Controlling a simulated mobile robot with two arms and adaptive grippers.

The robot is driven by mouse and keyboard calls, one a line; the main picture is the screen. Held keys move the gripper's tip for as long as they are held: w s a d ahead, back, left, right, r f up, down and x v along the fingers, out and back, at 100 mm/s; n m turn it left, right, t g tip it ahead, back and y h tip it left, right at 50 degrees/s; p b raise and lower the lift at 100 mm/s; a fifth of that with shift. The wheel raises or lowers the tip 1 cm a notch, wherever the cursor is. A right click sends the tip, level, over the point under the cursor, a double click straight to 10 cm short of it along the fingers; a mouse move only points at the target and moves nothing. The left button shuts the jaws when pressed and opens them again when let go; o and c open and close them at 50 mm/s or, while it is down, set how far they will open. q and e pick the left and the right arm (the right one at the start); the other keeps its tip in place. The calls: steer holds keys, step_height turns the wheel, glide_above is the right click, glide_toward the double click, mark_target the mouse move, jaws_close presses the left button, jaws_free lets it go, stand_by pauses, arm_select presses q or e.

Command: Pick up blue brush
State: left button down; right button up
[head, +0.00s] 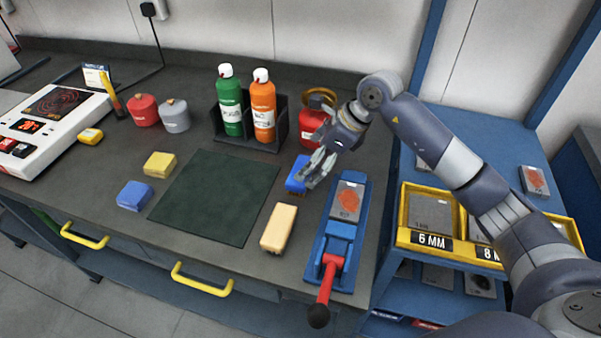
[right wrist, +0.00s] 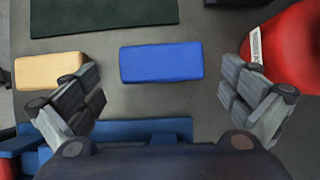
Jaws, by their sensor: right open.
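The blue brush (head: 297,174) lies on the dark worktop, partly hidden behind my right gripper (head: 318,169) in the head view. In the right wrist view the blue brush (right wrist: 161,62) shows its plain blue top and lies between and beyond the open fingertips of my right gripper (right wrist: 163,95). The fingers are spread wide and empty, not touching it. My left gripper is not in view.
A tan brush (head: 279,228) and a blue clamp with a red lever (head: 334,248) stand close by. A red container (head: 311,122) is just behind my gripper. Green and orange bottles (head: 263,104) stand in a dark holder. A dark green mat (head: 215,196) is bare.

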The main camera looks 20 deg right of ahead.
steer(key=p+x, duration=0.2)
steer(key=x, duration=0.3)
steer(key=shift+w+a+f, duration=0.1)
steer(key=shift+w+f, duration=0.15)
steer(key=shift+f, duration=0.15)
steer(key=c, duration=0.8)
